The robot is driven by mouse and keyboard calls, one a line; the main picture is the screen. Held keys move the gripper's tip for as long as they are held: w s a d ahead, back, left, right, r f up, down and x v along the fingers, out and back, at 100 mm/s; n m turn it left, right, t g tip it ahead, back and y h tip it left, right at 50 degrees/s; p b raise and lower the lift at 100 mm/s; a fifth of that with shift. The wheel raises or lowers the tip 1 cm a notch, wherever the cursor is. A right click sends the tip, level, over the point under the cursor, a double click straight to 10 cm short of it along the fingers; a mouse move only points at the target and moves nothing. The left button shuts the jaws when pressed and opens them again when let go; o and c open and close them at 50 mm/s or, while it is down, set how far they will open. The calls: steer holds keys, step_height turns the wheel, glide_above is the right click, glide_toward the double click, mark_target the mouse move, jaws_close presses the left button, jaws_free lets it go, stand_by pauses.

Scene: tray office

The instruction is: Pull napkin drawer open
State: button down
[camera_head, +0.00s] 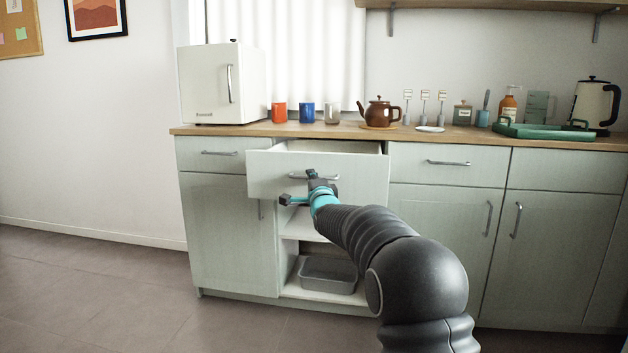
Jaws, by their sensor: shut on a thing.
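The drawer (262,172) in the middle of the cabinet row stands pulled out from the counter front. Its top edge is open and the bare inside of its back part shows; no napkins can be made out. My gripper (314,176) is at the drawer's front, shut on the grey bar handle (298,176). My wrist and arm hide part of the drawer front and the right end of the handle area.
Below the drawer is an open shelf space with a grey bin (328,274). Shut drawers flank it left (205,158) and right (480,162). Mugs, a brown teapot (380,112), a green tray (545,133) and a kettle (594,104) stand on the counter. The floor at left is clear.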

steer(key=shift+d, duration=0.1)
steer(key=c, duration=1.5)
jaws_free()
steer(key=shift+d, duration=0.1)
steer(key=v, duration=1.2)
steer(key=shift+f, duration=0.15)
